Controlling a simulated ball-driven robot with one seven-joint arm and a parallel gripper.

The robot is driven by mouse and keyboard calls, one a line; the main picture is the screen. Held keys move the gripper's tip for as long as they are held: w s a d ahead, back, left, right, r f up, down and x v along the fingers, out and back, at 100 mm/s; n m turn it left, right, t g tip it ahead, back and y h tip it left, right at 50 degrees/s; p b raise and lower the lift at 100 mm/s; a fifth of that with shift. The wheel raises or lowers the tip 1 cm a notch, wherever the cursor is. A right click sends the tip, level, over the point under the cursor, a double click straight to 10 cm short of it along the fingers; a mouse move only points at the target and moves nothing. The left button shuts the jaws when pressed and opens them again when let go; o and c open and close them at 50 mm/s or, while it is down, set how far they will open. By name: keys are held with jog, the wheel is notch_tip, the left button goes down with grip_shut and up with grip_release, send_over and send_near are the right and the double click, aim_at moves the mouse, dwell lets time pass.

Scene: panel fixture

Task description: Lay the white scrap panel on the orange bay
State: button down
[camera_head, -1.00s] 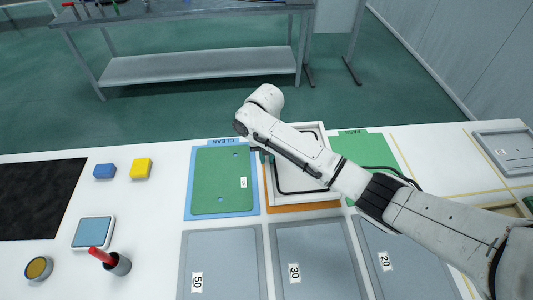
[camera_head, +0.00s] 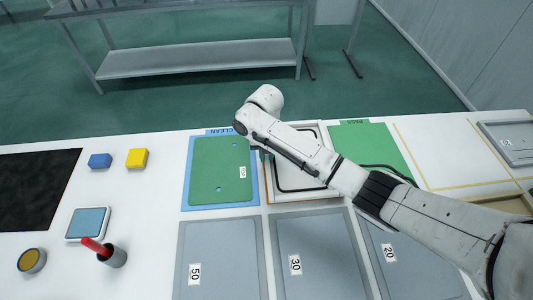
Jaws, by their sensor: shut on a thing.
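The white panel (camera_head: 292,179), with a black line looping around its face, lies over the orange bay (camera_head: 264,189) in the middle of the table.
A green panel (camera_head: 220,172) lies on the blue CLEAN bay (camera_head: 192,200) to the left. The green PASS bay (camera_head: 372,145) is to the right. Grey numbered plates (camera_head: 222,255) lie in front. Blue (camera_head: 100,161) and yellow (camera_head: 137,158) blocks and a red-handled tool (camera_head: 95,246) are at left.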

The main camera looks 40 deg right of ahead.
jog(key=shift+f+b, duration=0.35)
jog(key=shift+f, duration=0.2)
jog(key=c, duration=1)
grip_release()
notch_tip(320, 180, up, 11)
jog(key=shift+w+a+f+b, duration=0.1)
jog(key=shift+b, duration=0.2)
